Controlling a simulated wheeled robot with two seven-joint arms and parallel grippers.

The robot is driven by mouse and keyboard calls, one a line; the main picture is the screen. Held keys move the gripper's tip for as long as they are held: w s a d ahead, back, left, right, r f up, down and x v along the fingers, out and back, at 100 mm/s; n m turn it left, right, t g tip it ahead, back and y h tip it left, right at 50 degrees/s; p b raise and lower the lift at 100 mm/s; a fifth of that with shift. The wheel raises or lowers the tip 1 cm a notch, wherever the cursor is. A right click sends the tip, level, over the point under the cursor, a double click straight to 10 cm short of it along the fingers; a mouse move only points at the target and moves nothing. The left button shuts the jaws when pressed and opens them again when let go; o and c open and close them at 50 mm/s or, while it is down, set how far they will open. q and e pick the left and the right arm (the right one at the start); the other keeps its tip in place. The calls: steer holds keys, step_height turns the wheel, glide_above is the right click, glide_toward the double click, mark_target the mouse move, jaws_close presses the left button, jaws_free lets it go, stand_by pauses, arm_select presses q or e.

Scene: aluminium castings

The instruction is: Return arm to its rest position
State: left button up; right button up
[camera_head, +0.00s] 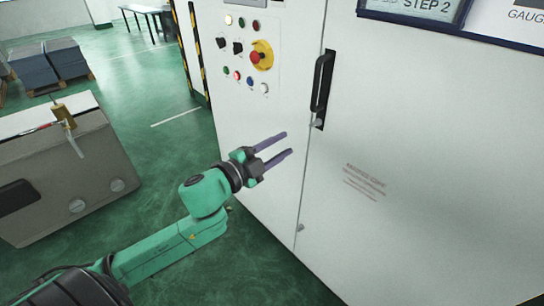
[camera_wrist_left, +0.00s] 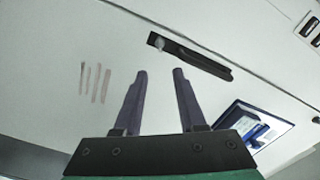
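My left arm, green with dark joints, reaches in from the lower left in the head view. Its gripper (camera_head: 287,144) is open, with two purple-grey fingers apart and nothing between them. It is in front of the white cabinet (camera_head: 400,130), below and left of the black door handle (camera_head: 321,85). In the left wrist view the fingers (camera_wrist_left: 160,73) stand apart and empty, with the black handle (camera_wrist_left: 195,58) beyond their tips. I cannot tell the exact gap to the door. My right gripper is not in view.
A control panel with a red emergency button (camera_head: 261,56) is on the cabinet. A grey case (camera_head: 110,165) stands at the left with a tool on top. Stacked dark boxes (camera_head: 50,65) and a table (camera_head: 148,10) are farther back. Green floor between is clear.

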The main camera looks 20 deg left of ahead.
arm_select(q)
steer(key=v, duration=0.2)
steer(key=shift+s+a, duration=0.15)
steer(key=shift+s, duration=0.2)
